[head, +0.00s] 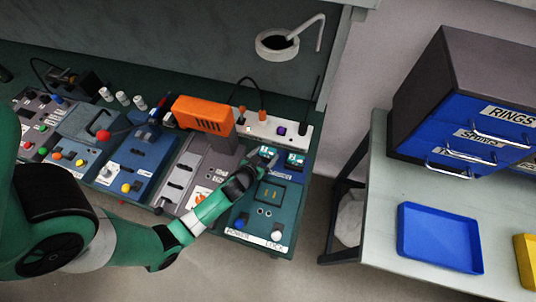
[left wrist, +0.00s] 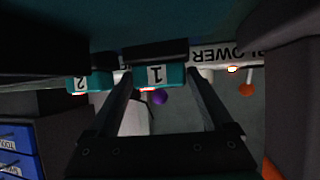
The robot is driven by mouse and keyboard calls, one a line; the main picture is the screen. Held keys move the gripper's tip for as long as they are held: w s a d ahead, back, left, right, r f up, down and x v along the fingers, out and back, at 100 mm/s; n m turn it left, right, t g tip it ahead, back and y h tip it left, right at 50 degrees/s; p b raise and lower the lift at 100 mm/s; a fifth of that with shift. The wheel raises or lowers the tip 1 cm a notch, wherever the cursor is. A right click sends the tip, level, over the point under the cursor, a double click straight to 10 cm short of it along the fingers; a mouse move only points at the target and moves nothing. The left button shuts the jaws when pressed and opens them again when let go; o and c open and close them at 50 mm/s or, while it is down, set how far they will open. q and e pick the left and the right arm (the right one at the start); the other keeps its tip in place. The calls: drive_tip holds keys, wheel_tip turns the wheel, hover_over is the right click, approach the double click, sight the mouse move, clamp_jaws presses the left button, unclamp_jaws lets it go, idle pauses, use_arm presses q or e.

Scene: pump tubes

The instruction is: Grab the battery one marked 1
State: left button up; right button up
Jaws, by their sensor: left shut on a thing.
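The battery marked 1 (left wrist: 158,76) is a teal block with a white label and a dark top edge. In the left wrist view it appears upside down between the fingertips of my left gripper (left wrist: 157,78). The gripper is shut on it, one finger on each side. In the head view my left gripper (head: 264,160) is at the back of the teal panel, and battery 1 (head: 267,151) is partly hidden by it. The battery marked 2 (left wrist: 88,82) is beside it; it also shows in the head view (head: 295,159). My right gripper is not in view.
A white power strip (head: 272,129) with plugs lies behind the batteries. An orange box (head: 203,114) stands to their left. The teal panel has a blue knob (head: 240,222) and a white knob (head: 277,235) in front. A side table holds a blue tray (head: 440,238) and drawers (head: 470,137).

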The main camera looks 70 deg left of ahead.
sight(265, 158)
use_arm(q)
wheel_tip(265, 158, up, 9)
drive_tip(key=p, duration=0.4)
drive_tip(key=shift+r, duration=0.15)
clamp_jaws()
drive_tip(key=shift+r, duration=0.4)
drive_tip(key=shift+f, duration=0.1)
